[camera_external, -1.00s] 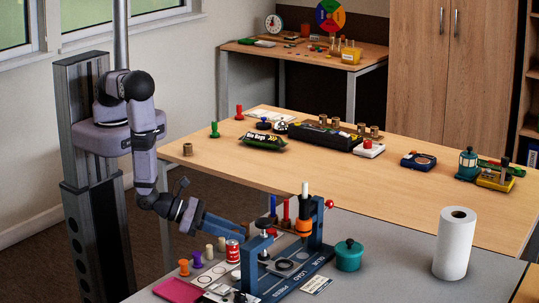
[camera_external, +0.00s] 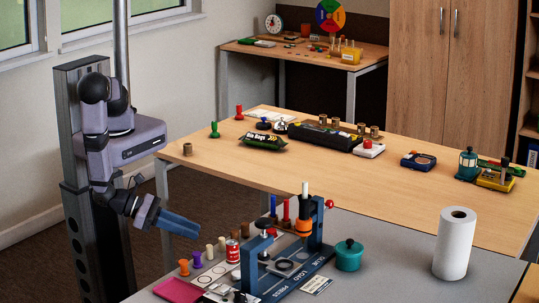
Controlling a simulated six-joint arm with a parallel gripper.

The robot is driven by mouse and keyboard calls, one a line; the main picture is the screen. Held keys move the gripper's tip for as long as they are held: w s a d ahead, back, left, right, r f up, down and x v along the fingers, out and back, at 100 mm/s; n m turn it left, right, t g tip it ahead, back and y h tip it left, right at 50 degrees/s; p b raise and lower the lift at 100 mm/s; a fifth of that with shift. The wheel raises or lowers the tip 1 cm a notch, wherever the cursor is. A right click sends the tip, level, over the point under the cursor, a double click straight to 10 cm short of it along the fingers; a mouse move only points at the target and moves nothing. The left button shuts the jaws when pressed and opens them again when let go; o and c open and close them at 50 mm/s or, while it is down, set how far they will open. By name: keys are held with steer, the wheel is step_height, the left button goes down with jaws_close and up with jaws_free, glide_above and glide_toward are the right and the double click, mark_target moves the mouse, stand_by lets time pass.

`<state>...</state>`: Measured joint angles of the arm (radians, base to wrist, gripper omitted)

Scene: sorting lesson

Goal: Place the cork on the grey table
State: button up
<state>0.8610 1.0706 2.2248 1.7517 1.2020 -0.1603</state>
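A small brown cork-like cylinder (camera_external: 187,149) stands upright at the left end of the wooden table (camera_external: 215,170). Similar small brown and pale cylinders stand elsewhere, so I cannot tell for certain which is the cork. The grey table (camera_external: 395,262) is in the foreground, with a row of small pegs, including a pale one (camera_external: 221,244), on its left part. My gripper (camera_external: 197,231) is to the left of the grey table's pegs and lower in the picture than the brown cylinder. Its blue fingers are seen side-on; their gap is unclear and no held object shows.
The grey surface between pot and roll is clear.

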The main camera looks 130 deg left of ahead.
steer(key=s+a+r+n+g+y, duration=0.2)
steer(key=s+a+r+n+g, duration=0.6)
steer(key=s+a+n+g, duration=0.45)
steer(key=s+d+r+n+t+h, duration=0.1)
steer(key=s+d+r+n+h, duration=0.1)
steer(key=d+r+n+h, duration=0.3)
steer(key=shift+d+n+h, duration=0.15)
steer(key=shift+n+h, duration=2.15)
steer(key=shift+n, duration=3.55)
